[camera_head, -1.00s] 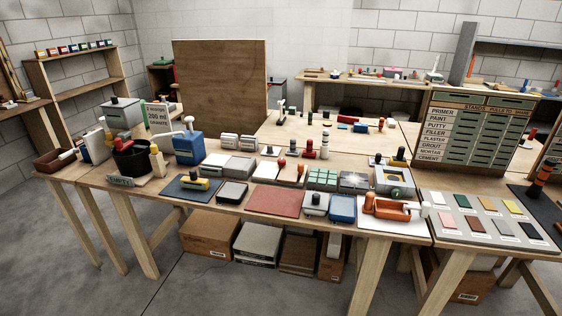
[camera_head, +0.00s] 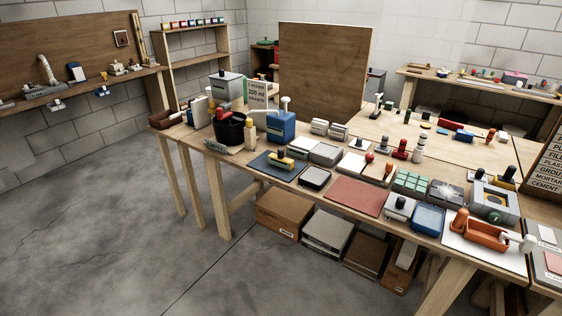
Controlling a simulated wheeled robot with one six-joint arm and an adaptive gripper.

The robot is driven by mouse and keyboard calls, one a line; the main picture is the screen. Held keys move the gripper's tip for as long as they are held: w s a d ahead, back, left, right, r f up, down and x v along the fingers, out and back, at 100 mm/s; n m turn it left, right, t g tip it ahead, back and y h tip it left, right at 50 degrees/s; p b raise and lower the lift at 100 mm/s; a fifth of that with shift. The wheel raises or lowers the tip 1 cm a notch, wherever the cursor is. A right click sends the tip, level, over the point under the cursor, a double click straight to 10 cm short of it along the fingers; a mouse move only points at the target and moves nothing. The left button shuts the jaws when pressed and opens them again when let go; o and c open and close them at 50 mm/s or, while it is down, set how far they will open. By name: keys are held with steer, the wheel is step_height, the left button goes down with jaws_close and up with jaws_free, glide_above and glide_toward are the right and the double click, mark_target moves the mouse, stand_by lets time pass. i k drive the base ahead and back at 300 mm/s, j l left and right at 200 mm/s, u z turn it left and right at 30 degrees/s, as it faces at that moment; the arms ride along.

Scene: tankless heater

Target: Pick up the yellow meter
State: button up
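No thing in the head view can be surely told as a yellow meter. A small yellow block with a dark top (camera_head: 281,161) sits on a dark blue mat (camera_head: 262,168) near the front edge of the workbench. An upright yellow piece (camera_head: 251,136) stands beside a black bucket (camera_head: 230,131) at the bench's left part. Another yellow piece with a dark knob (camera_head: 507,176) is at the right, behind a grey box. My gripper is not in view.
The wooden workbench (camera_head: 233,166) is crowded with tools. Boxes (camera_head: 284,209) stand under it. A tall brown board (camera_head: 325,75) rises behind. A wall shelf (camera_head: 80,88) is at the left. The concrete floor (camera_head: 110,200) in front and left is clear.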

mark_target(279, 160)
steer(key=i+u, duration=0.1)
steer(key=u, duration=0.4)
steer(key=i+l+u, duration=0.1)
steer(key=u, duration=0.35)
steer(key=i+l+u, duration=0.3)
steer(key=l, duration=0.3)
steer(key=i+l+u, duration=0.1)
steer(key=l, duration=0.25)
steer(key=i+l+u, duration=0.15)
steer(key=l, duration=0.2)
steer(key=i+l+u, duration=0.15)
steer(key=l, duration=0.2)
steer(key=i+l, duration=0.1)
steer(key=l, duration=0.15)
steer(key=i+l, duration=0.1)
steer(key=l, duration=0.15)
